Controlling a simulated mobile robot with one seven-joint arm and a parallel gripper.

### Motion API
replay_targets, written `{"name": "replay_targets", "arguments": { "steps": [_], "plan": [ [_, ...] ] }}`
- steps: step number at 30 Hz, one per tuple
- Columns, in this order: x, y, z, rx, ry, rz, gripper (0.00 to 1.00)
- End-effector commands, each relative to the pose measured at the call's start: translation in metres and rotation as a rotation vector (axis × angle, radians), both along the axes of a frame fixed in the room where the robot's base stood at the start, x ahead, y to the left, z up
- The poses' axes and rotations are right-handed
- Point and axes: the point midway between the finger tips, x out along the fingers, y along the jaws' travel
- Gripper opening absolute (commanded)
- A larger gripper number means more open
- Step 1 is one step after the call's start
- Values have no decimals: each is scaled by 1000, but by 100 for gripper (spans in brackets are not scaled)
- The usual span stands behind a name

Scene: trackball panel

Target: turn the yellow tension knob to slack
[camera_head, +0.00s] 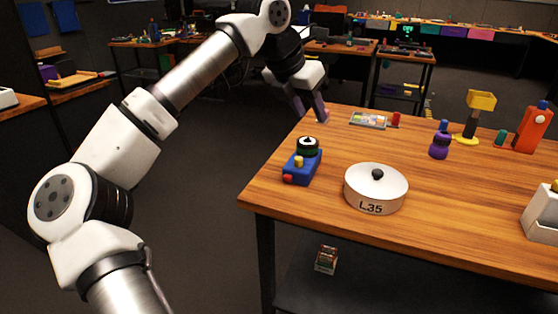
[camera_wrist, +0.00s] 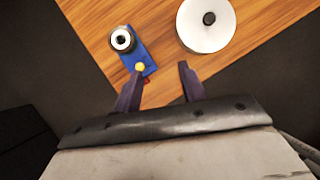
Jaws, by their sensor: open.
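A blue trackball panel (camera_head: 301,171) sits near the left edge of the wooden table. It carries a dark ball housing (camera_head: 307,147) with a green band and white markings, a small yellow tension knob (camera_head: 298,161) and a red part (camera_head: 287,178) at its front end. My gripper (camera_head: 311,112) is open and empty, above the table's back left corner. In the wrist view, the yellow knob (camera_wrist: 140,67) appears just beyond the left fingertip of my gripper (camera_wrist: 161,72), not between the fingers. The left finger partly covers the panel's red end. The knob's setting is too small to read.
A purple bottle (camera_head: 439,148), a yellow-topped stand (camera_head: 470,118) and an orange bottle (camera_head: 532,128) stand farther right. A flat card-like item (camera_head: 368,121) lies at the back. Bare wood surrounds the panel.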

Motion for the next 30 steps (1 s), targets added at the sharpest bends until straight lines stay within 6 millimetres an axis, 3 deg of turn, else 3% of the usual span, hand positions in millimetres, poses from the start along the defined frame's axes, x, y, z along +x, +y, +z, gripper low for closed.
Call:
{"name": "replay_targets", "arguments": {
  "steps": [3, 6, 11, 24, 30],
  "plan": [
    [7, 31, -12, 115, 31, 83, 41],
    [10, 39, -18, 145, 42, 105, 41],
    [16, 34, -36, 145, 44, 103, 41],
    [44, 14, -118, 141, 42, 101, 41],
    [51, 10, -137, 141, 41, 102, 41]
  ]
}}
